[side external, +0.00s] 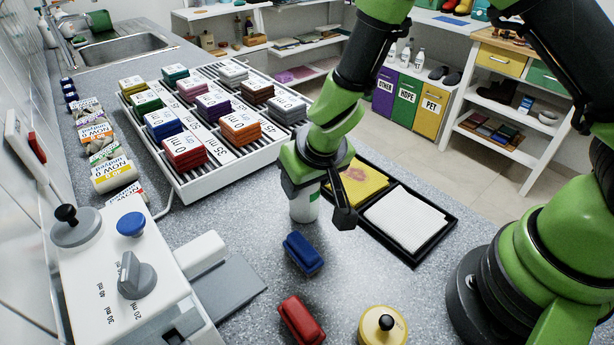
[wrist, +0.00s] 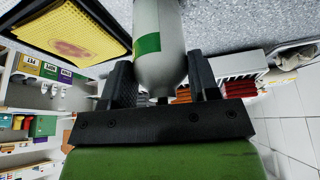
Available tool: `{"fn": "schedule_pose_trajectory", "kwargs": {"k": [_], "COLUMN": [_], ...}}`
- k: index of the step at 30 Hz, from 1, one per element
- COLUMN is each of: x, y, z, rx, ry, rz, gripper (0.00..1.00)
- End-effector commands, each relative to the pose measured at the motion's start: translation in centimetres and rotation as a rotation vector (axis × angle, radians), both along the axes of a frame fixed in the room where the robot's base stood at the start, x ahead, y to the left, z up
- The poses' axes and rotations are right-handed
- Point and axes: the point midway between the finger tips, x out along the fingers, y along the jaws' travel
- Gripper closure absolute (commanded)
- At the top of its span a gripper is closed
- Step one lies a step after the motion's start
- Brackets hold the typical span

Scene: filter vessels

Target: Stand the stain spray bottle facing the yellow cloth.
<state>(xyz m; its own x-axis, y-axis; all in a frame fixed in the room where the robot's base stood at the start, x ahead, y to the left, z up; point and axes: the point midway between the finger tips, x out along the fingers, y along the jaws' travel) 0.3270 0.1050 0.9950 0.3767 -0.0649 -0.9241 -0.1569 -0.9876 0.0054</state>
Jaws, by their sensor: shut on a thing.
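The spray bottle (side external: 303,207) is white with a green label patch, and it is upright at the counter's middle. I cannot tell whether its base touches the counter. My gripper (side external: 323,203) is shut on its upper part from above, hiding its top. In the wrist view the bottle (wrist: 160,60) sits between the two dark fingers (wrist: 160,85). Its green patch shows on the side toward the yellow cloth. The yellow cloth (side external: 357,184), with a reddish stain, lies in the left compartment of a black tray (side external: 405,260), right of the bottle; it also shows in the wrist view (wrist: 80,38).
A white cloth (side external: 405,220) fills the tray's other compartment. A blue block (side external: 304,253), a red block (side external: 301,320) and a yellow round weight (side external: 382,325) stand in front. A white rack (side external: 205,185) of coloured stacks is behind left. A dispenser (side external: 125,280) stands front left.

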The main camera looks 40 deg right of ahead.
Motion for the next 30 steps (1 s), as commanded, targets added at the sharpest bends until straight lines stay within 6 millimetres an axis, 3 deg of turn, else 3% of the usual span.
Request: {"fn": "schedule_pose_trajectory", "kwargs": {"k": [2, 3, 6, 19, 30], "x": [0.0, 0.0, 0.0, 0.0, -1.8], "y": [0.0, 0.0, 0.0, 0.0, 0.4], "z": [-0.2, -0.3, -0.3, 0.3, 4.8], "rx": [-0.001, -0.001, -0.001, 0.000, 0.001], "ry": [0.000, 0.000, 0.000, -0.001, -0.007], "rz": [0.001, 0.000, 0.000, -0.001, -0.001], "gripper": [0.77, 0.42, 0.19, 0.19, 0.19]}}
